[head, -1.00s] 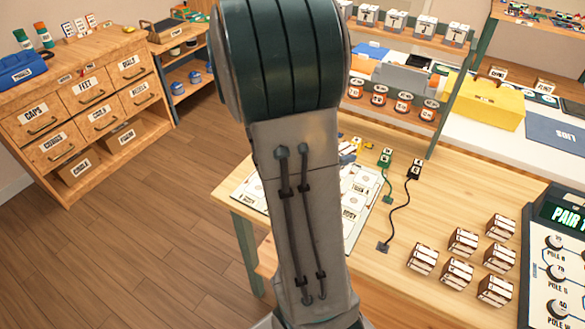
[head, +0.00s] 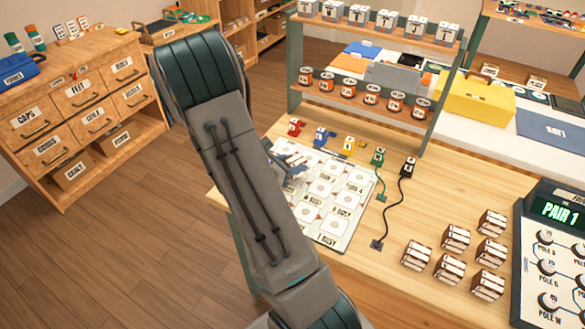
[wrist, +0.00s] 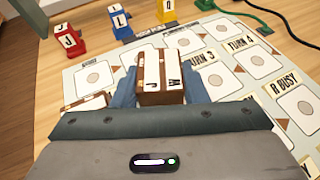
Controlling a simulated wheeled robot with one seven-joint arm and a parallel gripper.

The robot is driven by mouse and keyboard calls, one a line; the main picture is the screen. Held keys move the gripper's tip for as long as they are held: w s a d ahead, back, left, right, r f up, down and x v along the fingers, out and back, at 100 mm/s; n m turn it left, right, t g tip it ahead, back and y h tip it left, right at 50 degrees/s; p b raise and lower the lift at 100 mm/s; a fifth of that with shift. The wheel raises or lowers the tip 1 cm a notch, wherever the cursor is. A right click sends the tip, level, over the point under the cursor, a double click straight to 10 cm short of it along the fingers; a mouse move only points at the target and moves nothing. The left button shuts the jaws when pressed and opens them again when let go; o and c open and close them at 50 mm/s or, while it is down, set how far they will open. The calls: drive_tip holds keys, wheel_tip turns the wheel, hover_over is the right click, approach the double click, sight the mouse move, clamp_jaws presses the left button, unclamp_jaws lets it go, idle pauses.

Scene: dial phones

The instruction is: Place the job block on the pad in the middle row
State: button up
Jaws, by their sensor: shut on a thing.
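My gripper (wrist: 160,88) is shut on a brown and cream block (wrist: 161,70) with the letters J and W on its face. In the wrist view the block sits between the two blue-grey fingers, over the white mat (wrist: 75,75). I cannot tell whether it touches the mat. The mat also shows in the head view (head: 345,232), with rows of white pads and labels such as TURN 3 (wrist: 208,57) and R BUSY (wrist: 287,82). The part of the mat under the block and gripper is hidden. In the head view my arm covers the mat's left part.
Red (head: 294,128), blue (head: 322,136) and yellow (head: 352,146) lettered pieces stand behind the mat. Several brown and white blocks (head: 455,237) stand near a console (head: 555,260) reading PAIR 1.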

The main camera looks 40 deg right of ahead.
drive_tip(key=shift+f, duration=1)
drive_tip(key=shift+f, duration=0.2)
drive_tip(key=o, duration=0.7)
drive_tip(key=shift+r, duration=0.1)
